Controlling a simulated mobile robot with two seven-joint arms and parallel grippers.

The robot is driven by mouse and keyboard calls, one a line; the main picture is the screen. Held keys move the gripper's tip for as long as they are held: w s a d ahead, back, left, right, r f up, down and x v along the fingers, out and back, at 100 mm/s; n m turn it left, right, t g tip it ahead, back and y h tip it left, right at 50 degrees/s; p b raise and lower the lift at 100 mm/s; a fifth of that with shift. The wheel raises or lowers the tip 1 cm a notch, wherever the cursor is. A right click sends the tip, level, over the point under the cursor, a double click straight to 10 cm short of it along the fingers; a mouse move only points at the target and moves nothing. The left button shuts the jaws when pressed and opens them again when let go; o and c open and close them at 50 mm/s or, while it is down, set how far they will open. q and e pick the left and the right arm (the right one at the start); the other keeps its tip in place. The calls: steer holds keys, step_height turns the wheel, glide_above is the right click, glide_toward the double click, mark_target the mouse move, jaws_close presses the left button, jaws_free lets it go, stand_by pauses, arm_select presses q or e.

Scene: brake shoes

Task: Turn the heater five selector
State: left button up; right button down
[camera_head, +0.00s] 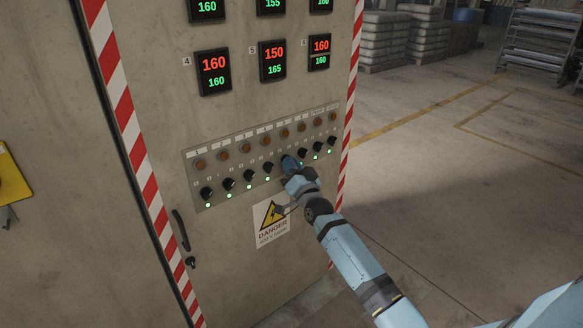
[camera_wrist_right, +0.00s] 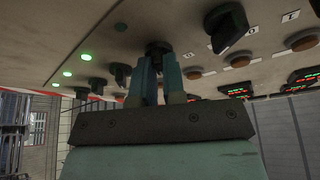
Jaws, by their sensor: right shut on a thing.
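A grey control panel strip (camera_head: 193,176) on the cabinet carries a row of black selector knobs. The heater five selector, fifth from the left, is mostly hidden by my right gripper (camera_head: 290,163) in the head view. In the right wrist view, my right gripper (camera_wrist_right: 159,66) is shut on the dark selector knob (camera_wrist_right: 157,47), a finger on each side. The knob's pointing direction is hidden. My left gripper is not in view.
Neighbouring knobs sit close on both sides, such as the fourth knob (camera_head: 268,167) and sixth knob (camera_head: 302,153). Green lights glow below the visible knobs. Brown round lamps (camera_head: 245,148) line the row above. A danger sign (camera_head: 271,219) is below. Open floor lies right.

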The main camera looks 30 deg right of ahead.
arm_select(q)
steer(key=p, duration=0.3)
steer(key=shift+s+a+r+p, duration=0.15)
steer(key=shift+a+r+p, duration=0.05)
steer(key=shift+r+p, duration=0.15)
arm_select(e)
steer(key=n+y, duration=0.3)
steer(key=n, duration=0.4)
steer(key=n+g+y, duration=0.1)
steer(key=n+y, duration=0.2)
steer(key=n, duration=0.4)
steer(key=r+n+g+y, duration=0.1)
steer(key=n+y, duration=0.3)
steer(key=n, duration=0.2)
steer(key=shift+w+d+n, duration=0.1)
steer(key=shift+d+n, duration=0.3)
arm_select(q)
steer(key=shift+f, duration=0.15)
arm_select(e)
steer(key=c, duration=1.2)
jaws_free()
arm_select(q)
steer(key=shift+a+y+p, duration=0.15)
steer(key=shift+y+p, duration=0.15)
steer(key=shift+p, duration=0.2)
arm_select(e)
steer(key=v, duration=1.3)
steer(key=shift+f+n, duration=0.3)
steer(key=shift+f, duration=0.1)
